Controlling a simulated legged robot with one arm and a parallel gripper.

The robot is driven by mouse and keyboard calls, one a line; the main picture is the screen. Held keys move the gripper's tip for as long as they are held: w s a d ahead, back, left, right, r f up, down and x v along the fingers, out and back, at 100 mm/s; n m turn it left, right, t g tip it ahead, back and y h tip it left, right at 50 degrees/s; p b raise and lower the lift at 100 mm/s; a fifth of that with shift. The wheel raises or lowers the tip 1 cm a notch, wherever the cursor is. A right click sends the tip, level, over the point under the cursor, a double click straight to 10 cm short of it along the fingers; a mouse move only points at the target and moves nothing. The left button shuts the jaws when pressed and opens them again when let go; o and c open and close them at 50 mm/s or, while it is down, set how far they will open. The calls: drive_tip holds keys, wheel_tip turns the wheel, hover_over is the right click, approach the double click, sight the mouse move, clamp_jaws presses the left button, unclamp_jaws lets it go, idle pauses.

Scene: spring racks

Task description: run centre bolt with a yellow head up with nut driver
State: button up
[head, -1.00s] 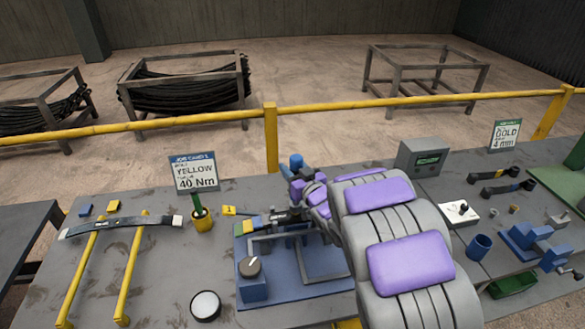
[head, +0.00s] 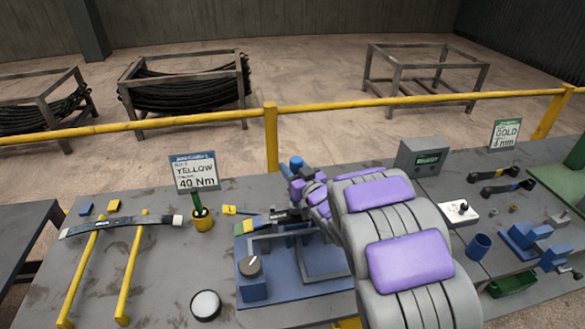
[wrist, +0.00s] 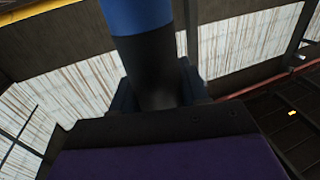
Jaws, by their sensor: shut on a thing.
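The nut driver shows its blue top (head: 296,162) above my gripper (head: 300,187) in the head view. In the wrist view its blue and black shaft (wrist: 148,55) stands between the dark jaws, and my gripper is shut on it. My gripper is over the blue spring fixture (head: 290,289), which holds a dark leaf spring pack (head: 270,219). The centre bolt with a yellow head cannot be made out; the driver's lower end and the middle of the pack are hidden by my arm. I cannot tell whether the driver touches the bolt.
A loose leaf (head: 115,225) lies across two yellow bars. A round white-topped dish (head: 206,305) is in front. A grey display box (head: 423,157) and blue cup (head: 479,246) stand right.

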drive_tip(key=shift+r, duration=0.1)
clamp_jaws()
drive_tip(key=shift+s+f, duration=0.1)
drive_tip(key=shift+f, duration=0.85)
idle(1.4)
drive_tip(key=shift+r, duration=0.1)
drive_tip(key=shift+r, duration=0.7)
drive_tip(key=shift+r+p, duration=1.65)
drive_tip(key=shift+r, duration=1.2)
